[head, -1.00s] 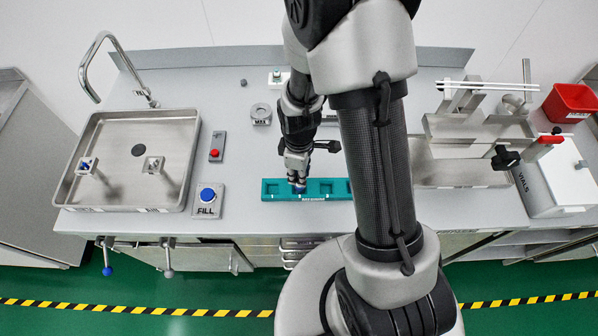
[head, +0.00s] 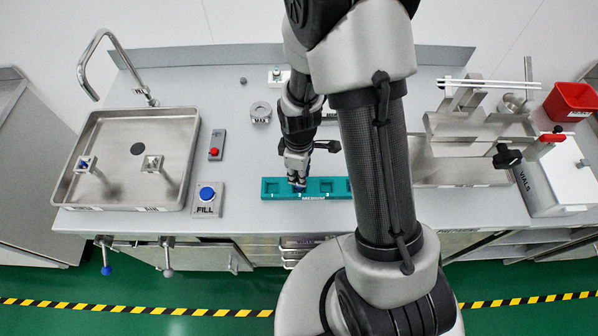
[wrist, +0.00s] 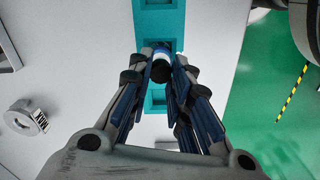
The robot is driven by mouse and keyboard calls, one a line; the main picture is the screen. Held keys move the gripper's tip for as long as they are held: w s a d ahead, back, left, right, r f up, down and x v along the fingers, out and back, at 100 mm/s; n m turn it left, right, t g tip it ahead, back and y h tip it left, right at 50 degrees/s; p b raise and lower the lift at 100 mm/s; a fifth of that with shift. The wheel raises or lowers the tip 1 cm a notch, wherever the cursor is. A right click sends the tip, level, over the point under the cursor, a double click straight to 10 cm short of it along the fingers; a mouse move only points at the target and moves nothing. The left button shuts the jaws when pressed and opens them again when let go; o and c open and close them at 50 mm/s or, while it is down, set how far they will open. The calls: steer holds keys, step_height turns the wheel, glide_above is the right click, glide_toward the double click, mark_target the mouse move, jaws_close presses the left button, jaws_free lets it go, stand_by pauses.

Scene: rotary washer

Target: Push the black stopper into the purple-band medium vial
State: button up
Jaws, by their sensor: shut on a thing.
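My gripper (wrist: 161,50) points down over the teal rack (head: 313,197), at its second slot from the left. Its fingers are closed around a small vial (wrist: 163,57) with a white body and a blue patch. A round black piece (wrist: 160,72), which looks like the stopper, sits at the vial's end towards my palm. How deep it sits cannot be told. No purple band shows clearly. The vial's lower end is hidden, so I cannot tell whether it rests in the slot. In the head view my gripper (head: 297,186) hides most of the vial.
Visible neighbouring rack slots look empty. A steel basin (head: 136,195) with two posts stands left, beside the blue FILL button (head: 207,194) and a red button (head: 214,151). A grey ring-shaped piece (head: 260,112) stands behind. Steel equipment and a red bin (head: 573,101) are right.

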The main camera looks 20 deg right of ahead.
steer(key=o, duration=0.8)
steer(key=shift+r, duration=0.1)
step_height(320, 180, up, 12)
steer(key=shift+f, duration=0.1)
stand_by(0.3)
